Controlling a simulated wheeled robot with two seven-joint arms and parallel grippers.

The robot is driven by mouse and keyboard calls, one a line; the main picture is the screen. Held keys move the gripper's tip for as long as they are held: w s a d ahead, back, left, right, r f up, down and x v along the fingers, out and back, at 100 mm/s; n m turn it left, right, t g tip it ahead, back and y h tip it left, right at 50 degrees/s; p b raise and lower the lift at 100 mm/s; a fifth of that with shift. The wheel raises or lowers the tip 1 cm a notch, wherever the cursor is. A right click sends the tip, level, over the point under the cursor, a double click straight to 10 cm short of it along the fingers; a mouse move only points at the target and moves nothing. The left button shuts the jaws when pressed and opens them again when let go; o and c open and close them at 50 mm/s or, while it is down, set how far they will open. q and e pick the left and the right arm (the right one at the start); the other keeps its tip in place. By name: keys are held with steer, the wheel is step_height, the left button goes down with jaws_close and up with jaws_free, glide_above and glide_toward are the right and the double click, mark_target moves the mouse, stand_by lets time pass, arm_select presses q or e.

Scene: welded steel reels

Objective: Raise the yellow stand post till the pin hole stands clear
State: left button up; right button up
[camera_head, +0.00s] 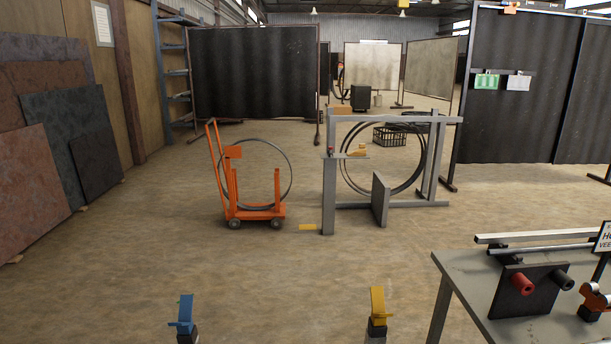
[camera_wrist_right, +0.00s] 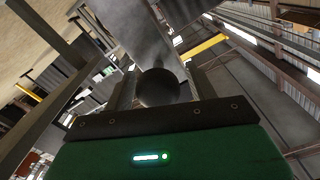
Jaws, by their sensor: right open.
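The yellow stand (camera_head: 377,303) is at the bottom edge of the head view, right of centre. Its upright yellow top rises from a dark collar, with grey below. The picture's edge cuts off the rest, and I make out no pin hole. In the right wrist view my right gripper (camera_wrist_right: 160,84) is open. A dark rounded part and a wide grey piece show at and beyond its jaws; I cannot tell what they are or whether they touch. My left gripper is in neither view, and the right one is not in the head view.
A blue-topped stand (camera_head: 183,314) is to the left. A grey workbench (camera_head: 465,285) with red and black rollers is on the right. Ahead are an orange cart (camera_head: 256,211) and a grey steel frame (camera_head: 329,197) with hoops. The floor between is largely clear.

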steer(key=shift+s+r+p, duration=0.1)
steer(key=shift+s+p, duration=0.5)
steer(key=shift+s, duration=0.4)
arm_select(q)
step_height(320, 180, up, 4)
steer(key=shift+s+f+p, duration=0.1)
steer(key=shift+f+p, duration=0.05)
steer(key=shift+p, duration=1)
arm_select(e)
steer(key=s, duration=0.5)
steer(key=shift+d, duration=0.1)
steer(key=shift+f, duration=0.2)
